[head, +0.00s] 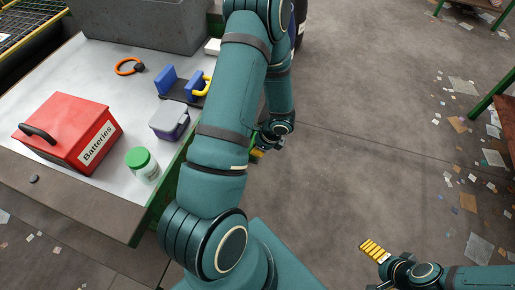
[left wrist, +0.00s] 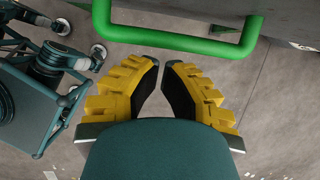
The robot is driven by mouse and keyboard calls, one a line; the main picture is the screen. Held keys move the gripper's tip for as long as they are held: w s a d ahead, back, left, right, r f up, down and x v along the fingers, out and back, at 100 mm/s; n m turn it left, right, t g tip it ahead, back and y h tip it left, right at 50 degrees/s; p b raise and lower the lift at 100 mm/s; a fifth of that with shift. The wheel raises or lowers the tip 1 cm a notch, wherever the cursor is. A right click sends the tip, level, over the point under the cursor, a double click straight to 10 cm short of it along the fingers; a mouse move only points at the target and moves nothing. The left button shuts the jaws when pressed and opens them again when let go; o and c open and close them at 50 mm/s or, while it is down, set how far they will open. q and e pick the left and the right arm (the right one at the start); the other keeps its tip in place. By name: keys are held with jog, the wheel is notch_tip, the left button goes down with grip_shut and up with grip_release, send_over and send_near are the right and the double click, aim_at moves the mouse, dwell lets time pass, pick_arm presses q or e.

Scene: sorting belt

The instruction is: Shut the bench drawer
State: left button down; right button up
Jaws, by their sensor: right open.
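The drawer's green handle (left wrist: 180,43) runs across the top of the left wrist view, beside a grey surface (left wrist: 225,12). My left gripper (left wrist: 162,65) has its yellow fingers nearly meeting, with nothing between them. Its tips are just short of the handle in the picture; I cannot tell if they touch it. In the head view my left gripper (head: 257,153) is partly hidden beside the bench (head: 75,205). My left arm hides the drawer there, so how far it stands out cannot be seen. My right gripper (head: 373,250) is open and empty over the floor.
On the bench top are a red batteries box (head: 65,125), a green-lidded jar (head: 143,165), a grey-lidded container (head: 169,121), an orange ring (head: 128,66) and a blue holder (head: 180,83). A grey bin (head: 140,22) stands behind. Open floor lies right, with scattered scraps.

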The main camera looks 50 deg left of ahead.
pick_arm(q)
jog(key=p+v, duration=0.2)
jog(key=v, duration=0.6)
jog(key=shift+a+r, duration=0.2)
jog(key=c, duration=1.3)
grip_release()
jog(key=shift+d+r, duration=0.15)
jog(key=shift+r, duration=0.1)
jog(key=shift+c, duration=0.2)
jog(key=o, duration=0.4)
jog(key=shift+o, duration=0.2)
jog(key=d+f+m+y, duration=0.3)
jog(key=f+m+y, duration=0.25)
jog(key=m, duration=0.55)
jog(key=d+f+m+y, duration=0.35)
jog(key=m+y, duration=0.35)
jog(key=m, duration=0.4)
jog(key=shift+t+h, duration=0.25)
jog(key=shift+t, duration=0.05)
jog(key=x, duration=1.3)
jog(key=shift+a+f, duration=0.3)
